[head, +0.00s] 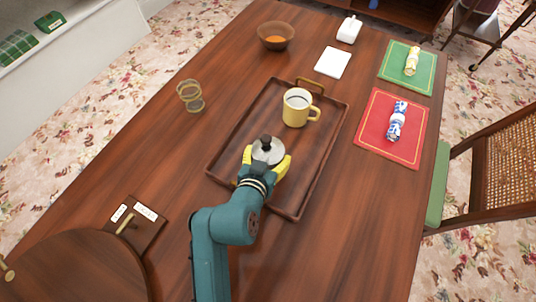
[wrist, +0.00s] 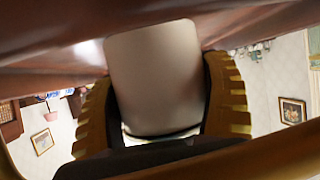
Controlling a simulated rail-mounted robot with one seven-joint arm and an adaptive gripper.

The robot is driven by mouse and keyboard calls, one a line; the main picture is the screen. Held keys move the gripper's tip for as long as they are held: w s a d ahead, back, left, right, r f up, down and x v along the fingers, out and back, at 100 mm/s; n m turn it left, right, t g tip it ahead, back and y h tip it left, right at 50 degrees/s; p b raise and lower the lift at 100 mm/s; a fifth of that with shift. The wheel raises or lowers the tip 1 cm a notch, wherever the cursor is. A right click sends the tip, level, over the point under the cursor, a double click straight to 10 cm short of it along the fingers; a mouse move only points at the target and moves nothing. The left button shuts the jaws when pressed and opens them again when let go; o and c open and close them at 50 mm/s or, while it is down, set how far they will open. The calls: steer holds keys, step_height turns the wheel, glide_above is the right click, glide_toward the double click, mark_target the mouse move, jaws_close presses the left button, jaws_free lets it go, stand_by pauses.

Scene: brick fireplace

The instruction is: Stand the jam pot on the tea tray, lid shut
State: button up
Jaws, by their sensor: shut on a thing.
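The jam pot has a silver-grey lid with a black knob (head: 267,150) in the head view. The lid appears to sit level on top; the knob points up. The pot's pale, smooth body (wrist: 155,75) fills the middle of the wrist view. My gripper (head: 267,161) is shut on it, one yellow finger on each side. The pot looks upright over the near-left part of the brown wooden tea tray (head: 312,160). I cannot tell whether its base touches the tray. My gripper hides most of its body in the head view.
A wire coil stand (head: 190,96) and a brown bowl (head: 276,36) are beyond. Red (head: 383,143) and green (head: 421,75) mats with rolled napkins lie right. The tray's near-right part is clear.

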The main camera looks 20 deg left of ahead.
steer(key=o, duration=1.1)
steer(key=shift+r, duration=0.15)
steer(key=p+v, duration=0.4)
steer(key=v, duration=0.8)
steer(key=shift+s, duration=0.1)
steer(key=w+d+r+m+t, duration=0.1)
steer(key=w+d+r+t, duration=0.2)
steer(key=r, duration=0.5)
steer(key=w+d+r+m+t+h, duration=0.1)
steer(key=w+d+r, duration=0.1)
steer(key=d+r, duration=0.45)
steer(key=w+d+r+t, duration=0.3)
steer(key=r, duration=0.7)
steer(key=s+d+r+t, duration=0.1)
steer(key=d+r, duration=0.1)
steer(key=r, duration=0.1)
steer(key=s+d+r+t+h, duration=0.1)
steer(key=d+r, duration=0.1)
steer(key=r, duration=0.2)
steer(key=s+d+r+t, duration=0.1)
steer(key=d+r, duration=0.1)
steer(key=r, duration=0.1)
steer(key=shift+s+d+r, duration=0.15)
steer(key=shift+s+r, duration=0.05)
steer(key=shift+r, duration=0.15)
